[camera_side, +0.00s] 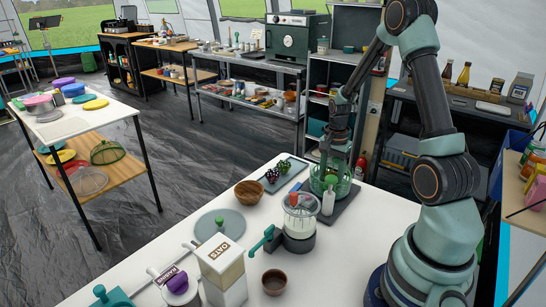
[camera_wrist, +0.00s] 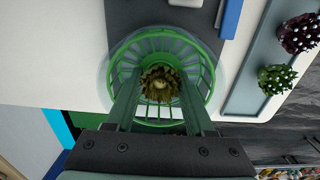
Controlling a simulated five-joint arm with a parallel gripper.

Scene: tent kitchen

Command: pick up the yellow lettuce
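The yellow lettuce (camera_wrist: 160,84) is a ruffled, yellow-olive head inside a green slatted basket (camera_wrist: 206,62) with a clear outer bowl. In the side view the basket (camera_side: 345,190) stands on a dark board at the table's far right, and I cannot make out the lettuce there. My gripper (camera_wrist: 159,80) reaches down into the basket, with one finger on each side of the lettuce. The fingers are apart, and I cannot tell whether they touch it. In the side view my gripper (camera_side: 333,165) is at the basket, its tips hidden.
A grey tray (camera_side: 294,165) with dark red and green frilly heads lies left of the basket. A lidded jar (camera_side: 299,222), a white bottle (camera_side: 328,202) and a wooden bowl (camera_side: 249,192) stand close by. An oats box (camera_side: 222,268) is nearer the front.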

